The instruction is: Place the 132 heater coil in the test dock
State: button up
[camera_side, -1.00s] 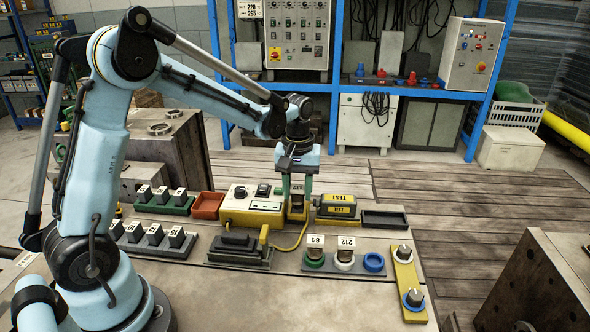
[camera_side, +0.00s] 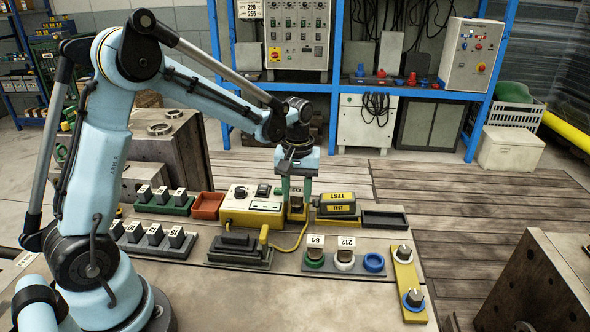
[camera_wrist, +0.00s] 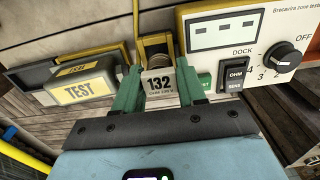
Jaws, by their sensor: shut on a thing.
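The 132 heater coil (camera_wrist: 158,88) shows its white tag and a brass-coloured part between my green fingers in the wrist view. My gripper (camera_side: 297,201) is shut on it, pointing down. The coil is at the yellow test dock (camera_side: 297,216), beside the tester; the dock's yellow edge also shows behind the coil in the wrist view (camera_wrist: 151,47). My fingers hide much of the coil, and I cannot tell whether it is fully seated. The white and yellow tester (camera_side: 253,206) stands just left of the dock in the side view, its DOCK panel (camera_wrist: 238,42) close to my fingers.
A grey and yellow TEST block (camera_side: 337,206) stands close right of the dock, with a dark empty tray (camera_side: 385,219) beyond. Coils tagged 84 (camera_side: 315,254) and 212 (camera_side: 345,256) stand in front, by an empty blue ring (camera_side: 374,262).

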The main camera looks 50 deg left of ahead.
jog(key=shift+w+d+f, duration=0.2)
jog(key=shift+d+f, duration=0.1)
jog(key=shift+f, duration=0.35)
dwell(0.5)
jog(key=o, duration=0.9)
jog(key=shift+c, duration=0.8)
jog(key=shift+o, duration=0.6)
jog(key=shift+r, duration=0.9)
jog(key=shift+o, duration=0.9)
jog(key=shift+r, duration=0.6)
jog(key=shift+a+r, duration=0.15)
jog(key=shift+r, duration=2.15)
